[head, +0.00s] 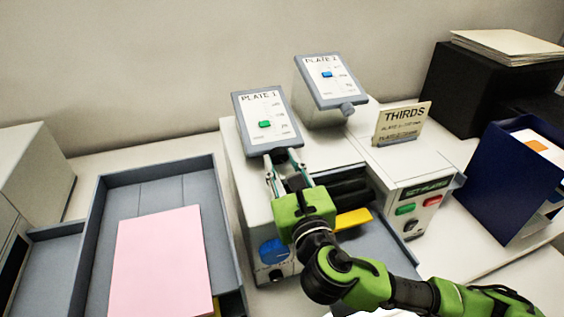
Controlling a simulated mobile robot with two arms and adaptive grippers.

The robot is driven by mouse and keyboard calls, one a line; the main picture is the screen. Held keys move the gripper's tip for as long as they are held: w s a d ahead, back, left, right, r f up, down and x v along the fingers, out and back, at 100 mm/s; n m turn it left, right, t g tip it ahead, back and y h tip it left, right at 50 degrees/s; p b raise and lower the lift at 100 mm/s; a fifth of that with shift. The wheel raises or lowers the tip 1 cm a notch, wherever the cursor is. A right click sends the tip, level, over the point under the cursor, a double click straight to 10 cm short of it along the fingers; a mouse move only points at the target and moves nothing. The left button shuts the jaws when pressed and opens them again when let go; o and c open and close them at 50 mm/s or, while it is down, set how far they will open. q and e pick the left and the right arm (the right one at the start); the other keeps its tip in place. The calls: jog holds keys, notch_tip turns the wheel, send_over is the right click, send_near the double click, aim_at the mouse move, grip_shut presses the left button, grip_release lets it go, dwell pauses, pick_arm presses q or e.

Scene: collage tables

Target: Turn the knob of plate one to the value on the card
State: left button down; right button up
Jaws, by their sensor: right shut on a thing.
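The plate one panel (266,122) is a grey-framed tilted display headed PLATE 1 with a green marker on its scale. My left gripper is out of view.
The white machine (245,190) has a blue button (272,250) at its front, and green and red buttons (432,201) at right. A grey tray (120,175) with pink sheets (160,262) lies left. A dark blue holder (505,190) stands right.

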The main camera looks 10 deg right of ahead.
jog(key=shift+d, duration=0.1)
dwell(0.3)
jog(key=shift+d+f+m+y, duration=0.1)
jog(key=shift+m+y, duration=0.7)
jog(key=shift+m, duration=0.2)
jog(key=shift+w+m+y+b, duration=0.1)
jog(key=shift+m+y+b, duration=0.35)
jog(key=shift+m+y, duration=0.55)
jog(key=shift+m+g, duration=0.3)
jog(key=o, duration=1.1)
jog(key=shift+c, duration=0.2)
jog(key=shift+w, duration=0.15)
jog(key=shift+v, duration=3.75)
